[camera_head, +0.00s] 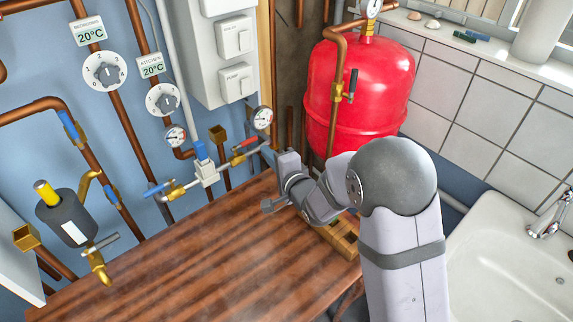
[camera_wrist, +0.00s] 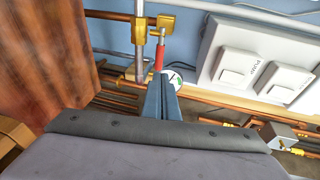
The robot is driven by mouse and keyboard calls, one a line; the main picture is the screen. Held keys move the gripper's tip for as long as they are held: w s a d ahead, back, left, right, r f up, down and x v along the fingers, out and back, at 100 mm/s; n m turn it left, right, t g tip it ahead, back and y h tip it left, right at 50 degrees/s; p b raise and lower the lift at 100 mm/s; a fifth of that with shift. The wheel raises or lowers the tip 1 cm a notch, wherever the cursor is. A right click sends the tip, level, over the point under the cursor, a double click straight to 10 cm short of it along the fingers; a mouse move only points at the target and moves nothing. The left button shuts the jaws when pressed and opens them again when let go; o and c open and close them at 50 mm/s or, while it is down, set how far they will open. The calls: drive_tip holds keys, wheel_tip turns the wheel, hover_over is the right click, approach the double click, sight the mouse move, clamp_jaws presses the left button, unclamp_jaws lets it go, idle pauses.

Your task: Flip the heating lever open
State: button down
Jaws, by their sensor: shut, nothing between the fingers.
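A valve lever with a red handle (camera_head: 245,143) is on the pipework along the blue wall, beside a round gauge (camera_head: 262,117). Which lever is the heating lever is not labelled. In the wrist view the red handle (camera_wrist: 159,55) stands just beyond my fingertips, on a brass valve body (camera_wrist: 165,22). My gripper (camera_head: 268,154) is shut and empty, to the right of the red handle in the head view. In the wrist view my gripper (camera_wrist: 160,82) points at the handle and partly covers the gauge (camera_wrist: 174,76). Whether fingers and handle touch, I cannot tell.
A blue-handled valve (camera_head: 203,165) and another blue lever (camera_head: 158,188) are to the left. A white switch box (camera_head: 215,60) is above. The red tank (camera_head: 358,95) stands right of my gripper. The wooden worktop (camera_head: 190,260) below is mostly clear.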

drive_tip(key=w+d+v, duration=0.1)
drive_tip(key=v, duration=0.6)
drive_tip(key=shift+s+d+b, duration=0.3)
drive_tip(key=shift+d+b, duration=0.05)
drive_tip(key=shift+b, duration=0.1)
drive_tip(key=s+d+f+n+g+h+p, duration=0.2)
drive_tip(key=s+d+n+g+h, duration=0.15)
drive_tip(key=d, duration=0.35)
drive_tip(key=s+d+f+n+g+h+p, duration=0.2)
drive_tip(key=s+d+h+p, duration=0.15)
drive_tip(key=d, duration=0.45)
drive_tip(key=s+d+n+g+p, duration=0.1)
drive_tip(key=s+d+n+g, duration=0.1)
drive_tip(key=s, duration=0.7)
drive_tip(key=s+d+r+n+g+h+p, duration=0.1)
drive_tip(key=s+n+g, duration=0.3)
drive_tip(key=s, duration=0.6)
drive_tip(key=shift+d+g+p, duration=0.35)
drive_tip(key=shift+d+g, duration=0.45)
drive_tip(key=shift+g, duration=0.15)
